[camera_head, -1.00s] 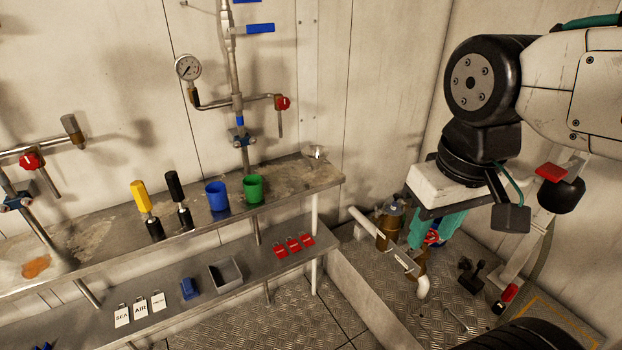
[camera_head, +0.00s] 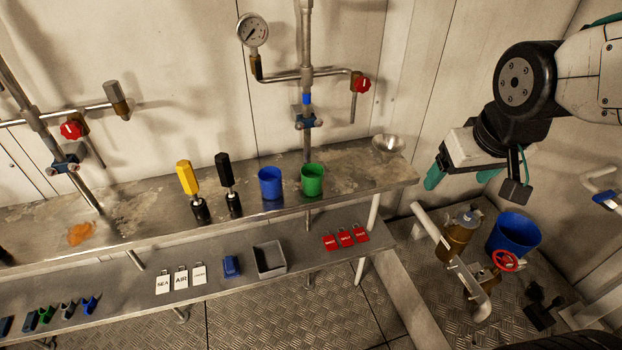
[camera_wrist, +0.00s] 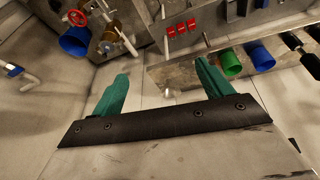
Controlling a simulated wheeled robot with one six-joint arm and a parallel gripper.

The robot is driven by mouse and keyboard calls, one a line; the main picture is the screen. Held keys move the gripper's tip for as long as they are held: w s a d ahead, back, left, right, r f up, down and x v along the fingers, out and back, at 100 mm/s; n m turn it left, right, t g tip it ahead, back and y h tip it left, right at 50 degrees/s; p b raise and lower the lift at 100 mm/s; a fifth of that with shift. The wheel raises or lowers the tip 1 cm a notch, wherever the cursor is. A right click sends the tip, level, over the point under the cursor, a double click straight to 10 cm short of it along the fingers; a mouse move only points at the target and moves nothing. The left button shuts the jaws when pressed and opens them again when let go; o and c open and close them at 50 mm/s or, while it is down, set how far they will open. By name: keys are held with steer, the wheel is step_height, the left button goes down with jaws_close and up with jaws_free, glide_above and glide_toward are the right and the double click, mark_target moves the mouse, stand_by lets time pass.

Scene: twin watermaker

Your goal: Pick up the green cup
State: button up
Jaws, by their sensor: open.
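The green cup (camera_head: 313,180) stands upright on the upper metal shelf (camera_head: 360,178), just right of the blue cup (camera_head: 270,183). In the wrist view the green cup (camera_wrist: 230,62) shows at the upper right, close beyond one finger in the picture. My gripper (camera_head: 460,178) is open and empty, with two teal fingers apart. It is to the right of the shelf's right end, clear of the cup. In the wrist view my gripper (camera_wrist: 158,90) has nothing between its fingers.
Yellow (camera_head: 188,180) and black (camera_head: 225,172) handled tools stand left of the cups. A metal funnel-like bowl (camera_head: 388,144) sits at the shelf's right end. A pipe with a red valve (camera_head: 362,85) rises behind. The lower shelf holds tags and a grey tray (camera_head: 270,260). A blue bucket (camera_head: 514,232) stands on the floor.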

mark_target(312, 181)
steer(key=w+a+f+n+t+y, duration=0.1)
steer(key=w+a+f+t, duration=0.2)
steer(key=w, duration=0.4)
steer(key=w+a+f+n+t+y, duration=0.1)
steer(key=w+a+f, duration=0.2)
steer(key=w+f, duration=0.35)
steer(key=w+a+f+n+t+y, duration=0.1)
steer(key=a+f, duration=0.2)
steer(key=a, duration=0.1)
steer(key=w+a+f+n+t+y, duration=0.1)
steer(key=a+f+y, duration=0.1)
steer(key=a, duration=0.3)
steer(key=w+a+f+n+t+y, duration=0.1)
steer(key=w+a+f+y, duration=0.1)
steer(key=a+f, duration=0.2)
steer(key=shift+a+f+n, duration=0.25)
steer(key=shift+f+n, duration=0.05)
steer(key=shift+f, duration=0.25)
steer(key=shift+y, duration=0.3)
steer(key=x, duration=0.7)
steer(key=shift+w+a+f, duration=0.2)
steer(key=c, duration=1.1)
